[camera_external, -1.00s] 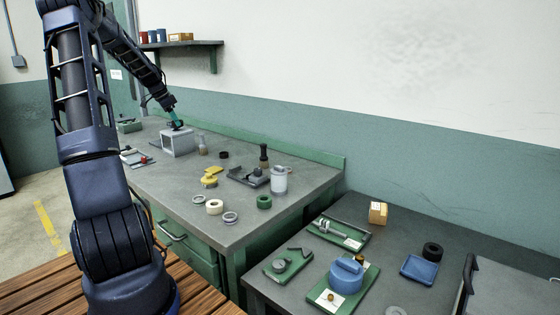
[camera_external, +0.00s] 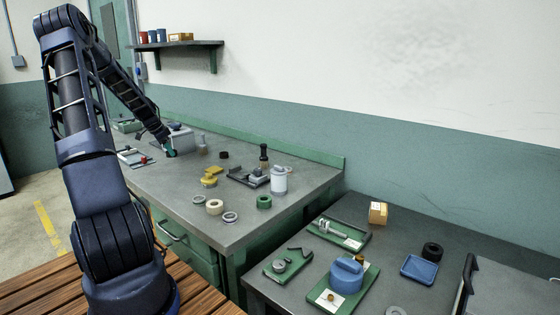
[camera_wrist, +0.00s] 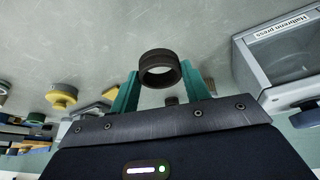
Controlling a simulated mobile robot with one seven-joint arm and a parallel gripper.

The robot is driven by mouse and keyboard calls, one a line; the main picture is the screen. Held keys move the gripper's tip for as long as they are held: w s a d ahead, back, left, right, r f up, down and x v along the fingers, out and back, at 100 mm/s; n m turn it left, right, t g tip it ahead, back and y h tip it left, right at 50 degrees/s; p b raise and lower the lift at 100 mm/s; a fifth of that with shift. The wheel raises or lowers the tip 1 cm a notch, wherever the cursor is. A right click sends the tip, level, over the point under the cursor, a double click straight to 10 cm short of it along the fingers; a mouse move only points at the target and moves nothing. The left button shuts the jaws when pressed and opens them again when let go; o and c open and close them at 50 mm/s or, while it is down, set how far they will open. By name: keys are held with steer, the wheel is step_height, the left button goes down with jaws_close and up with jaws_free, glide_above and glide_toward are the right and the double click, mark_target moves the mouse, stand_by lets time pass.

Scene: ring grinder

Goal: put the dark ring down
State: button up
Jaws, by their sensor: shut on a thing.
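The dark ring (camera_wrist: 158,60) is a short, dark brown band with an open middle. In the wrist view it sits between the two teal fingers of my gripper (camera_wrist: 162,84), which is shut on it. In the external view my gripper (camera_external: 170,152) is low over the far left part of the grey workbench (camera_external: 255,218), just in front of a grey box. The ring itself is too small or hidden to make out there. I cannot tell whether it touches the bench top.
The grey box, labelled as a press (camera_wrist: 285,35), stands close to my gripper. Yellow parts (camera_external: 210,177), a white ring (camera_external: 215,206), a green ring (camera_external: 264,201) and another dark ring (camera_external: 224,155) lie farther along the bench. Bare bench lies between them.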

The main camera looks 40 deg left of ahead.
steer(key=shift+f, duration=2.85)
steer(key=shift+f, duration=0.1)
steer(key=o, duration=1)
steer(key=shift+o, duration=0.2)
steer(key=v, duration=1.2)
steer(key=shift+w+d, duration=0.1)
